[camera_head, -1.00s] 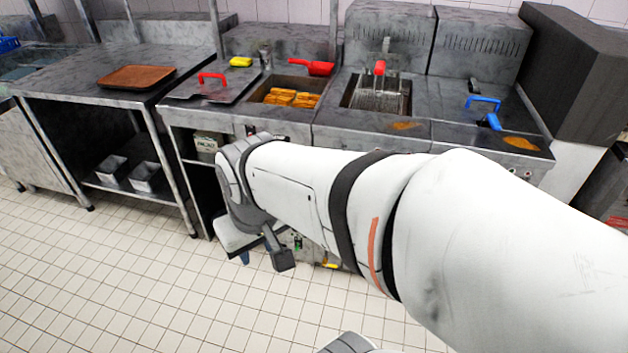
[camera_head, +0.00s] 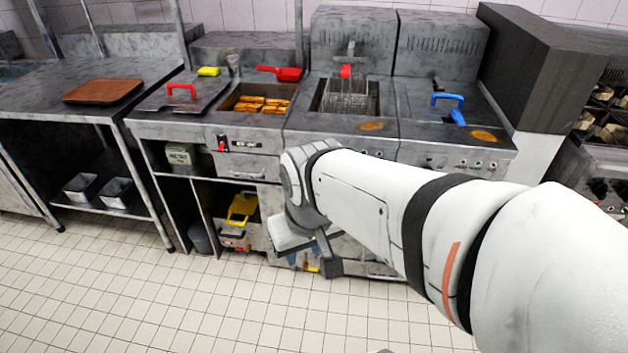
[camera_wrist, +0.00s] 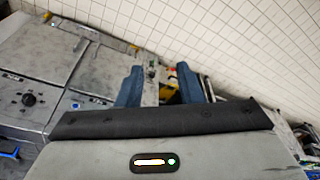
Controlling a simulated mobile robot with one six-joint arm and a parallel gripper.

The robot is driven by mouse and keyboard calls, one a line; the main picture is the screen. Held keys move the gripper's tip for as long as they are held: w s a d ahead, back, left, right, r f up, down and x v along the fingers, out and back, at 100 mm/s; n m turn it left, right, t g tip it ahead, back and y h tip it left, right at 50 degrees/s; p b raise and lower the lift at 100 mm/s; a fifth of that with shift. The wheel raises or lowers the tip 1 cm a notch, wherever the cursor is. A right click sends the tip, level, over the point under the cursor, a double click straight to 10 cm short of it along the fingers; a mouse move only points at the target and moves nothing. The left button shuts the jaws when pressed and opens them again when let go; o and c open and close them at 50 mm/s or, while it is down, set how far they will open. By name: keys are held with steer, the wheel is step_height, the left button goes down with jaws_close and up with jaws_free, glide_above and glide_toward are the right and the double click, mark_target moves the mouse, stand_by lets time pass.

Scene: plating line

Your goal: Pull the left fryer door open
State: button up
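My gripper (camera_head: 303,261) is low in front of the fryer. In the wrist view, the two blue fingers of my gripper (camera_wrist: 159,84) stand apart with nothing held between them. Grey front panels (camera_wrist: 75,52) lie to their left, one with a black knob (camera_wrist: 28,99).
Left of the fryer, an open cabinet holds a yellow container (camera_head: 241,208). A steel table (camera_head: 60,105) with a brown tray (camera_head: 103,91) stands further left. A dark block (camera_head: 535,65) stands at the right. The tiled floor (camera_head: 170,310) in front is clear.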

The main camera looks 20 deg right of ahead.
steer(key=shift+d, duration=0.2)
steer(key=w+d+f+m+t+h+b, duration=0.1)
steer(key=w+d+f+b, duration=0.3)
steer(key=w, duration=0.3)
steer(key=w+d+f+t+b, duration=0.1)
steer(key=w+d+f+b, duration=0.15)
steer(key=w+f, duration=0.3)
steer(key=w+d+f+m+t+h+b, duration=0.1)
steer(key=w+d+f+t+b, duration=0.2)
steer(key=w, duration=0.4)
steer(key=m+t+h+b, duration=0.3)
steer(key=t+b, duration=0.6)
steer(key=b, duration=1.9)
glide_above(363, 261)
step_height(363, 261, down, 58)
steer(key=r+h, duration=0.1)
steer(key=shift+w+d+f+n, duration=0.1)
steer(key=shift+w+d+n, duration=0.1)
steer(key=shift+w+n, duration=0.1)
